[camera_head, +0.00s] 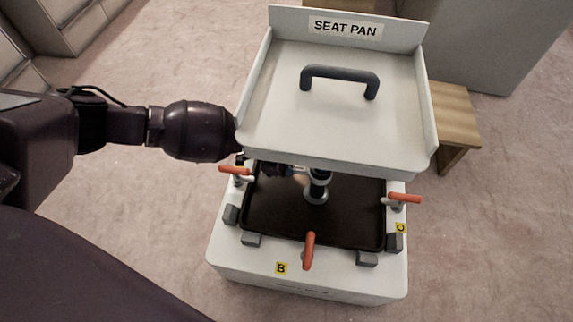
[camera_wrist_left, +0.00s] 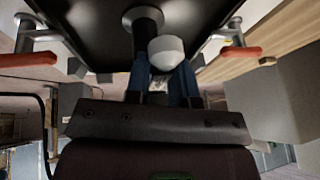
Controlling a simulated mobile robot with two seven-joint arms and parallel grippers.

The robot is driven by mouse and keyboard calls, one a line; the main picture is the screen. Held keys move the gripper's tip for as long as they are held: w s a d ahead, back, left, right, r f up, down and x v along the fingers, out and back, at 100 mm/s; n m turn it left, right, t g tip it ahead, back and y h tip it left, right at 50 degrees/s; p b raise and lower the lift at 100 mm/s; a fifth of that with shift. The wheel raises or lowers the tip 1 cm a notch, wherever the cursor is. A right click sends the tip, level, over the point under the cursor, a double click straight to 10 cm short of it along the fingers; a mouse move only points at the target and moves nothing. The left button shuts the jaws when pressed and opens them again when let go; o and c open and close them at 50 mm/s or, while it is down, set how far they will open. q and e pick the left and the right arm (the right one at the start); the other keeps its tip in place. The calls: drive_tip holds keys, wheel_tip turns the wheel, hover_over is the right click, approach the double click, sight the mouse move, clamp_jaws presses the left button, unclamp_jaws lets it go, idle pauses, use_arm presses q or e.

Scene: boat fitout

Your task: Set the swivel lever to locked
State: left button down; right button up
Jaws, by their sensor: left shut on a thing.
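The swivel lever shows as a pale rounded knob (camera_wrist_left: 166,52) beside the dark pedestal post in the left wrist view. In the head view a small part of it (camera_head: 300,179) shows under the front edge of the seat pan (camera_head: 335,130). My left gripper (camera_head: 286,171) reaches in from the left below the pan, and its blue fingers (camera_wrist_left: 163,76) are shut on the knob. The pedestal post (camera_head: 318,187) stands on a black tray (camera_head: 275,215). The lever's shaft and any lock marks are hidden. My right gripper is in neither view.
Orange-handled clamps stand at the left (camera_head: 235,169), front (camera_head: 309,251) and right (camera_head: 404,198) of the white base (camera_head: 340,284). The pan, with a dark handle (camera_head: 340,78), overhangs my gripper. A wooden bench (camera_head: 452,115) is at the right. Carpet is clear at the left.

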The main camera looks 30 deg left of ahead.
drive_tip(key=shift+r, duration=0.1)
use_arm(q)
drive_tip(key=shift+s+r+p, duration=0.15)
drive_tip(key=shift+r+p, duration=0.05)
drive_tip(key=shift+p, duration=0.25)
drive_tip(key=shift+s+d+r+n+p, duration=0.1)
drive_tip(key=shift+s+d+n+p, duration=0.05)
drive_tip(key=shift+n+p, duration=0.25)
drive_tip(key=s+d+n+t+y+p, duration=0.1)
drive_tip(key=s+d+n+y+p, duration=0.4)
drive_tip(key=n, duration=0.8)
drive_tip(key=shift+s+d+f+y+p, duration=0.35)
drive_tip(key=shift+s+d+p, duration=0.25)
drive_tip(key=shift+d+p, duration=1.3)
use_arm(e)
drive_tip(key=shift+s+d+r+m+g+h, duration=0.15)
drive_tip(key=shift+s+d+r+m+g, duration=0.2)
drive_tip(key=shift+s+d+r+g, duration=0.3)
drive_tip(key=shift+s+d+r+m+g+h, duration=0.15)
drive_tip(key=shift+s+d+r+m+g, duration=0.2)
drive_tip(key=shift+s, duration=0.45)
use_arm(q)
drive_tip(key=shift+a, duration=0.1)
